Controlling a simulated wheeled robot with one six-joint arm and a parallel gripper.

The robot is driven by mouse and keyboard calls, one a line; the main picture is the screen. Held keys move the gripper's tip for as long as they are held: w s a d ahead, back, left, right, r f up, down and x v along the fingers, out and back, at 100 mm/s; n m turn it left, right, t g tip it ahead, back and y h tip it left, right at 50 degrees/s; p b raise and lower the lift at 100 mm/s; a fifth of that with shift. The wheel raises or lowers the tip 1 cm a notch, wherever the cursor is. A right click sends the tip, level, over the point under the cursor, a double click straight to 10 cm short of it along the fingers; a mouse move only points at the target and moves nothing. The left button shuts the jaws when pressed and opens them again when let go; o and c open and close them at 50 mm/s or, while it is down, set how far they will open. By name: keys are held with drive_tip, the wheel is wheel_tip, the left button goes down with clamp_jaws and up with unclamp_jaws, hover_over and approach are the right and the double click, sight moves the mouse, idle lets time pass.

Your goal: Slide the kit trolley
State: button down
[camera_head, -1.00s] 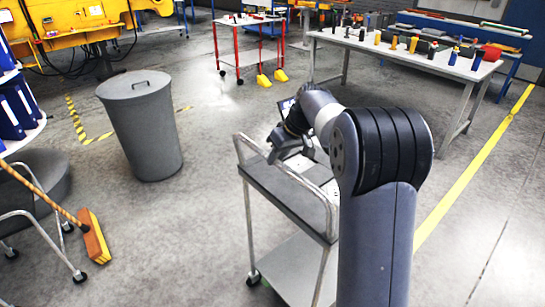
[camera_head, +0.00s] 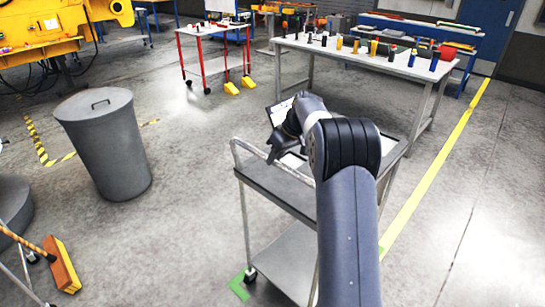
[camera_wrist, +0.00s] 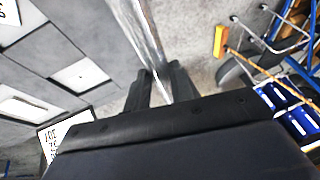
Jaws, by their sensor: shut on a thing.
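The kit trolley (camera_head: 262,180) is a grey two-shelf cart in front of me, with a lower shelf (camera_head: 290,262) and a bright metal handle rail (camera_head: 238,146) at its left end. My gripper (camera_head: 274,152) is at this rail. In the wrist view, the dark fingers of my gripper (camera_wrist: 160,88) stand either side of the metal rail (camera_wrist: 140,35) and are shut on it. The trolley's top (camera_wrist: 95,35) carries pale rectangular patches. My arm hides part of the trolley's right side.
A grey lidded bin (camera_head: 105,145) stands to the left, a broom (camera_head: 62,265) at lower left. A tool-covered table (camera_head: 440,73) stands behind. Floor between bin and trolley is clear.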

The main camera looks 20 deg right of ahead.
drive_tip(key=shift+w+r, duration=0.1)
drive_tip(key=shift+r, duration=0.05)
drive_tip(key=c, duration=1.2)
unclamp_jaws()
drive_tip(key=shift+c, duration=0.2)
drive_tip(key=b+v, duration=0.1)
drive_tip(key=v, duration=0.9)
drive_tip(key=shift+d+r, duration=0.2)
drive_tip(key=shift+r, duration=0.1)
drive_tip(key=p+x, duration=0.1)
drive_tip(key=x, duration=0.9)
drive_tip(key=shift+a+f, duration=0.15)
drive_tip(key=shift+f, duration=0.05)
drive_tip(key=shift+a+f, duration=0.2)
drive_tip(key=shift+f, duration=0.15)
drive_tip(key=shift+s+a+r+b, duration=0.1)
drive_tip(key=shift+s+a+b, duration=0.2)
drive_tip(key=shift+s+a, duration=0.1)
